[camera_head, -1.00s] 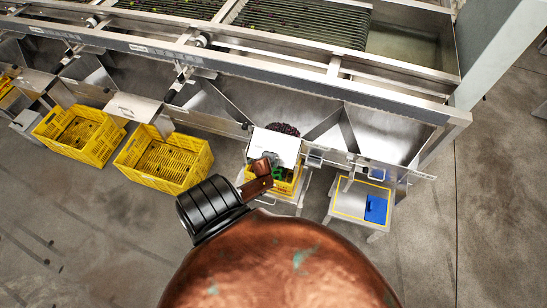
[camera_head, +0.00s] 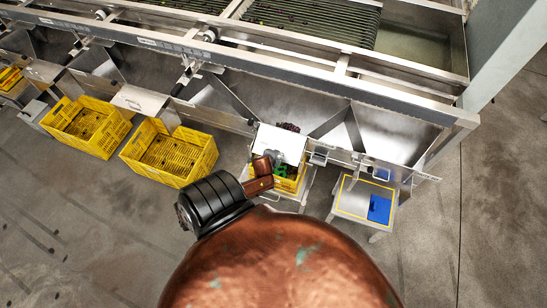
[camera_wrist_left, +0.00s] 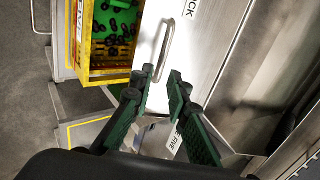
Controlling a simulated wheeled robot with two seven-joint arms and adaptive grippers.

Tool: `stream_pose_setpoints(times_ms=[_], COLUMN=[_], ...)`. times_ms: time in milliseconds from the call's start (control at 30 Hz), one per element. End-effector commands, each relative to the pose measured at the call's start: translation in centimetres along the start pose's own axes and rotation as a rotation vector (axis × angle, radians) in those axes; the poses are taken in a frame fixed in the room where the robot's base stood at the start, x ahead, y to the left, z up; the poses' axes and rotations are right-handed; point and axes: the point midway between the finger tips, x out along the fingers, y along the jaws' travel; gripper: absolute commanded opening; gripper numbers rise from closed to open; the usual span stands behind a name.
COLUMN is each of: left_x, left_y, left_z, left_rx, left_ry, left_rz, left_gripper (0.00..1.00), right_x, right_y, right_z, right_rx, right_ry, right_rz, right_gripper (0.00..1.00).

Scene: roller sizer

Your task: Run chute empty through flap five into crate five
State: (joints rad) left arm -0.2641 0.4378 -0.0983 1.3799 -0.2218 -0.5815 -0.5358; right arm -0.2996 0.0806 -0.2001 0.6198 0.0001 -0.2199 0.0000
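A pale flap plate (camera_head: 281,143) stands at the chute mouth, with a small heap of dark fruit (camera_head: 289,127) behind its top edge. A yellow crate (camera_head: 291,186) sits below it on a metal stand. In the left wrist view this crate (camera_wrist_left: 84,62) holds dark fruit and something green. My left gripper (camera_wrist_left: 164,74) is open, its two green-padded fingers on either side of the lower end of a bar handle (camera_wrist_left: 164,48) on the plate; I cannot tell whether they touch it. A label reading "FIVE" (camera_wrist_left: 175,139) shows below. My right gripper is out of view.
Two empty-looking yellow crates, a nearer one (camera_head: 170,152) and a farther one (camera_head: 87,126), stand on the floor to the left. A small table with a yellow outline and blue pad (camera_head: 380,209) stands right. The long steel sizer (camera_head: 250,58) runs behind. Open floor lies in front.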

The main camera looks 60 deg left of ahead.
Motion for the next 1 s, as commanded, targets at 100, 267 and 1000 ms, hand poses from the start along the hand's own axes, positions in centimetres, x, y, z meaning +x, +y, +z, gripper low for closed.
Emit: stream_pose_setpoints(times_ms=[100, 267, 1000], left_x=[-2.2, -4.3, -5.6], left_y=[0.0, 0.1, 0.0], left_z=[0.0, 0.0, 0.0], left_rx=[0.001, 0.000, 0.000], left_ry=[0.001, 0.001, 0.000], left_rz=[-0.001, 0.000, 0.000], left_gripper=[0.15, 0.15, 0.15], right_x=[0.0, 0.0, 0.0], right_y=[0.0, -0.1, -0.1], right_z=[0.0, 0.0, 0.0], right_rx=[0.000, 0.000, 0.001], right_ry=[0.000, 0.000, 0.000], right_rz=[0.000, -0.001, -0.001], right_gripper=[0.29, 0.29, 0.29])
